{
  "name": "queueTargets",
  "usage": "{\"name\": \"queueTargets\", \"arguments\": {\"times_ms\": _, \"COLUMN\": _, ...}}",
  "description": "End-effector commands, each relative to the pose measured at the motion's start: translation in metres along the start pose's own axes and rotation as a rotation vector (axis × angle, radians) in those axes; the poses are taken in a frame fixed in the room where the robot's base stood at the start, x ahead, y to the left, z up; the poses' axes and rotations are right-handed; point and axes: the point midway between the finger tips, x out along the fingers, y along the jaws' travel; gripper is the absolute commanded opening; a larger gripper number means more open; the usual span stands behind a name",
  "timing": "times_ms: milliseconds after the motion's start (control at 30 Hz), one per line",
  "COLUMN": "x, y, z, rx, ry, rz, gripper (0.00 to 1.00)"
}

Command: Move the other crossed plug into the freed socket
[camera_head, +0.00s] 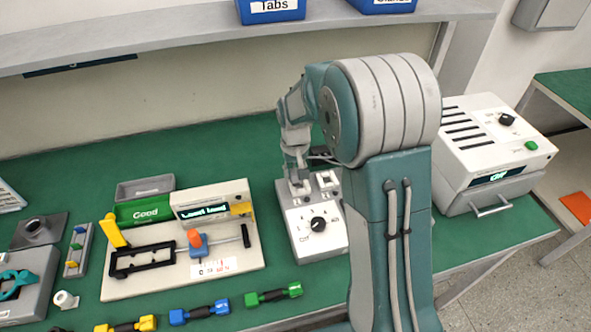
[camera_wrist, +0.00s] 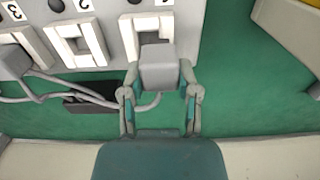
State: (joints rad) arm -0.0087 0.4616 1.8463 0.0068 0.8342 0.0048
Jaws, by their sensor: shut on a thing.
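My gripper (camera_wrist: 159,76) is shut on a grey plug (camera_wrist: 158,66), with one finger on each side of it. The plug overlaps the right-hand white-framed socket (camera_wrist: 130,27) in the wrist view; I cannot tell whether it is seated there or held just above. The middle socket (camera_wrist: 76,44), near an upside-down "2", is empty. Another grey plug (camera_wrist: 12,60) sits at the left socket, near an upside-down "3", with its cable running right. In the head view my gripper (camera_head: 297,184) is over the back of the white socket box (camera_head: 309,232), which has a black dial (camera_head: 318,224).
A dark flat piece (camera_wrist: 88,104) lies by the cables in the wrist view. In the head view a white fixture board (camera_head: 140,285) stands left of the box, with blue (camera_head: 199,312) and green (camera_head: 273,295) motor-like pieces in front. A white machine (camera_head: 490,140) stands right.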

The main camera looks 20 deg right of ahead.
Motion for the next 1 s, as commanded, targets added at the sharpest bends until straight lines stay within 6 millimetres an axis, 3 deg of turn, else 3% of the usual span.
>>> {"name": "queueTargets", "arguments": {"times_ms": 1000, "x": 0.0017, "y": 0.0015, "z": 0.0002, "rx": 0.001, "ry": 0.000, "rz": 0.002, "gripper": 0.00}}
